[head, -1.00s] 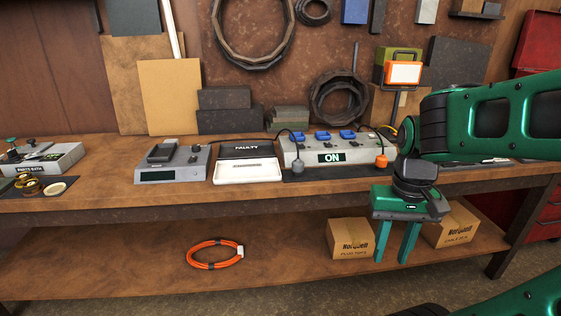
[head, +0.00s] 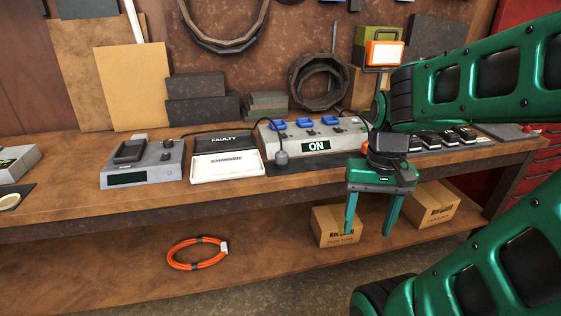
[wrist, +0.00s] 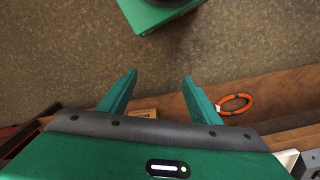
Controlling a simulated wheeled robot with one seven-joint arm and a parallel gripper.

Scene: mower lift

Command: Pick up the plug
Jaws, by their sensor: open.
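A grey plug (head: 281,158) on a dark cable hangs at the front left of the power strip (head: 315,146), whose display reads ON. A small bit of orange (head: 365,149) shows beside my wrist at the strip's right end; most of it is hidden. My gripper (head: 367,230) is open and empty, fingers pointing down, in front of the bench edge and right of the grey plug. In the wrist view my gripper (wrist: 160,77) shows two spread fingers with only floor between their tips. No plug shows in that view.
A FAULTY tray (head: 228,165) and a grey device with a display (head: 143,165) stand left of the strip. Several black items (head: 448,137) lie right of it. Cardboard boxes (head: 335,226) and an orange cable coil (head: 197,253) are on the lower shelf.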

